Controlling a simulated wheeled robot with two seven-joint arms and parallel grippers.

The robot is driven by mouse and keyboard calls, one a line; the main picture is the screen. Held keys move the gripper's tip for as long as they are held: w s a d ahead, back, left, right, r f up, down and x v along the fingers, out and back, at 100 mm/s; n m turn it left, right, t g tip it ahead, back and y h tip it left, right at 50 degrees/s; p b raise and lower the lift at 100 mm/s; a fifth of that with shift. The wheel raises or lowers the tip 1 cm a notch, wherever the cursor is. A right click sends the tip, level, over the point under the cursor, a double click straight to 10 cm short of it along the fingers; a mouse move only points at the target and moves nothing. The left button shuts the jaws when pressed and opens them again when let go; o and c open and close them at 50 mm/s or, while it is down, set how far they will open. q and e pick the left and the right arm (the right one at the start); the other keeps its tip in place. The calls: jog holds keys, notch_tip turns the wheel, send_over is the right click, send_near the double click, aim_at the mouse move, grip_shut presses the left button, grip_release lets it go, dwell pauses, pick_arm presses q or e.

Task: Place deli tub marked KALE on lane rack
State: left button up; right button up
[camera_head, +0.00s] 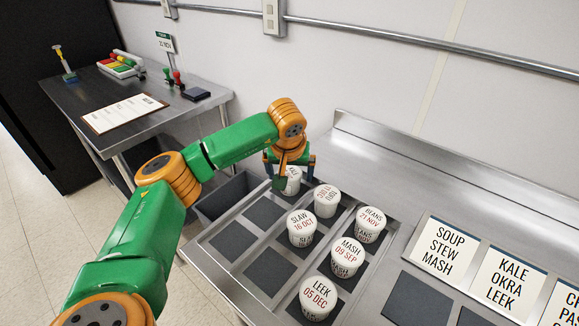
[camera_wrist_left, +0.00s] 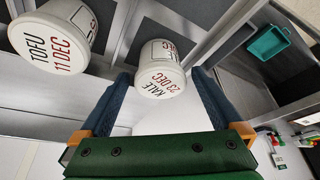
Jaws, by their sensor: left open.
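The white KALE tub, dated 23 DEC, shows in the left wrist view (camera_wrist_left: 160,84), between the two fingers of my open left gripper (camera_wrist_left: 163,76). In the head view the tub (camera_head: 292,182) stands at the far end of the steel tray, partly hidden by my left gripper (camera_head: 289,166). I cannot tell whether the fingers touch it. One card (camera_head: 507,279) reads KALE, OKRA, LEEK; another (camera_head: 447,249) reads SOUP, STEW, MASH. My right gripper is not in view.
Other tubs stand close by: TOFU (camera_wrist_left: 55,38), SLAW (camera_head: 301,229), BEANS (camera_head: 371,225), MASH (camera_head: 347,258) and LEEK (camera_head: 318,299). Several tray pads at the left are bare. A grey bin (camera_head: 226,196) sits beside the tray. A side table (camera_head: 165,119) holds a clipboard and stamps.

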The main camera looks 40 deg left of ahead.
pick_arm(q)
jog(key=v, duration=1.1)
jog(key=shift+s+r+b, duration=0.15)
jog(key=shift+r+b, duration=0.1)
jog(key=shift+b, duration=0.05)
jog(key=shift+r, duration=0.1)
